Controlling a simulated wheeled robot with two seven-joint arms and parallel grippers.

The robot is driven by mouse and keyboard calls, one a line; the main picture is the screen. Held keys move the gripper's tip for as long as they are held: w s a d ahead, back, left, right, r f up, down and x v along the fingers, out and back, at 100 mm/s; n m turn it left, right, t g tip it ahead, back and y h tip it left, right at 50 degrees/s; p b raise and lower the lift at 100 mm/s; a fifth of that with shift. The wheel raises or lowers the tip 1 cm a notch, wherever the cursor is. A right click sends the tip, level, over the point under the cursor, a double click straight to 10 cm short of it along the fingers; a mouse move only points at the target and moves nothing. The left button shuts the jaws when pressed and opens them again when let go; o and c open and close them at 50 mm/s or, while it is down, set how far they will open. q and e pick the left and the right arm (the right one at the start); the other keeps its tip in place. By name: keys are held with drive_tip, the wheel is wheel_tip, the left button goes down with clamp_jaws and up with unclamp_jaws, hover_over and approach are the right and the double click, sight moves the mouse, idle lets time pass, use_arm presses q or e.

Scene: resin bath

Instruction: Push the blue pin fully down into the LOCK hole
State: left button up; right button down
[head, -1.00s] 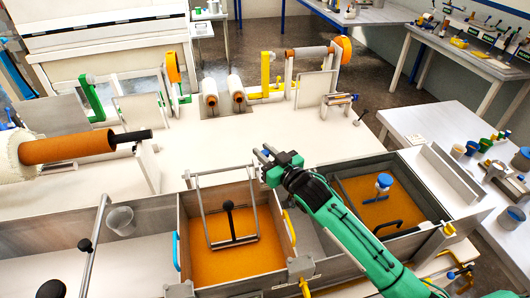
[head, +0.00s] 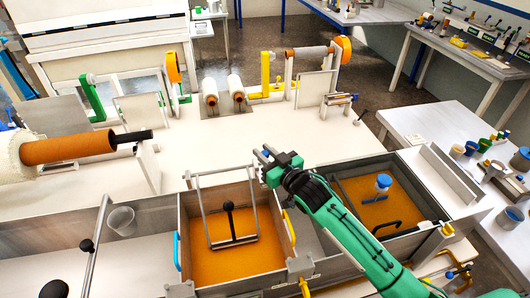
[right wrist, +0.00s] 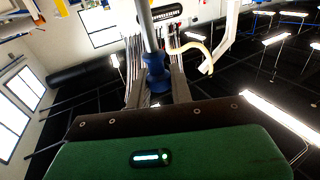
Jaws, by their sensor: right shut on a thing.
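My right gripper (head: 266,155) reaches over the back edge of the orange resin bath, beside the upper end of a grey frame (head: 225,172). In the right wrist view a blue piece (right wrist: 157,74), apparently the blue pin, sits between the fingers, and the gripper is shut on it. A grey rod (right wrist: 148,28) lines up with the blue piece in that view; whether they are joined is unclear. I cannot make out the LOCK hole or how deep the pin sits. My left gripper is not in view.
The white bench (head: 255,135) behind the gripper has free room.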

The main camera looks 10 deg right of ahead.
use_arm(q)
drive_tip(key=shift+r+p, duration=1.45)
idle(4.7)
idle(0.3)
